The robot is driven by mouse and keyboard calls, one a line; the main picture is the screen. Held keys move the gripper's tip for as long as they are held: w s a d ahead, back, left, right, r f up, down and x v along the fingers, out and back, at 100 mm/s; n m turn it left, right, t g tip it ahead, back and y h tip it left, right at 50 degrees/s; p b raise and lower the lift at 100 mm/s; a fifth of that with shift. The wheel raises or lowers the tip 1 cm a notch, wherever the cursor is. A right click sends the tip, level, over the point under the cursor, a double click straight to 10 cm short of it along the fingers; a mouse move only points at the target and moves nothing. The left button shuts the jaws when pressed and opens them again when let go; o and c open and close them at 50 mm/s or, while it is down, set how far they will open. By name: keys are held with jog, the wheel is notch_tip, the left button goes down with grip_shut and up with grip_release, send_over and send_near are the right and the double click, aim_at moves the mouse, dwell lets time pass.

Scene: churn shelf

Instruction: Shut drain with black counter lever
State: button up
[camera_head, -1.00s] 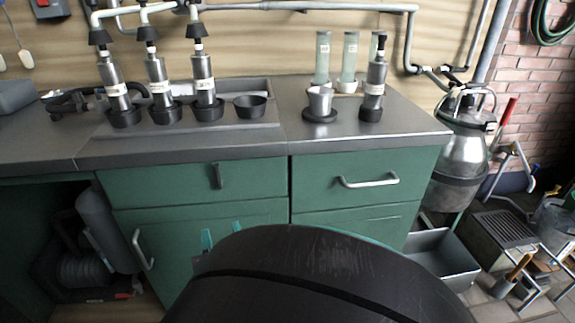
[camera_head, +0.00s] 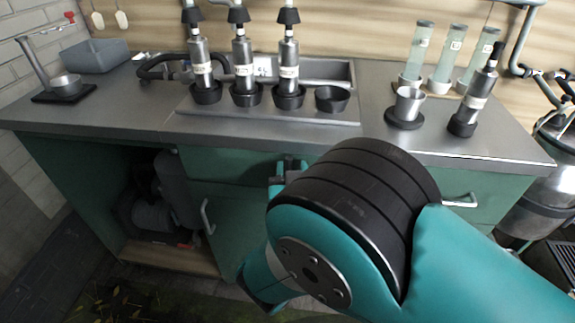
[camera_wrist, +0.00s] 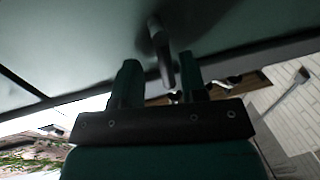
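The black counter lever (camera_wrist: 157,38) shows in the wrist view as a short dark bar standing off the green counter front (camera_wrist: 80,35). My gripper (camera_wrist: 160,68) is open, with one finger on either side of the lever's free end. The lever looks closer to the right finger; I cannot tell whether they touch. In the head view my arm covers most of the area around the lever, so its angle cannot be read there.
Several metal cylinders in black cups (camera_head: 243,85) stand on the grey countertop (camera_head: 130,112) above. A metal cup (camera_head: 408,103) and pale green tubes (camera_head: 450,55) stand to the right. A drawer handle (camera_head: 460,201) projects at right; an open bay (camera_head: 100,180) lies at left.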

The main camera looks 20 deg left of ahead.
jog(key=shift+s+a, duration=0.1)
jog(key=shift+a, duration=0.1)
jog(key=shift+s+a, duration=0.1)
grip_shut()
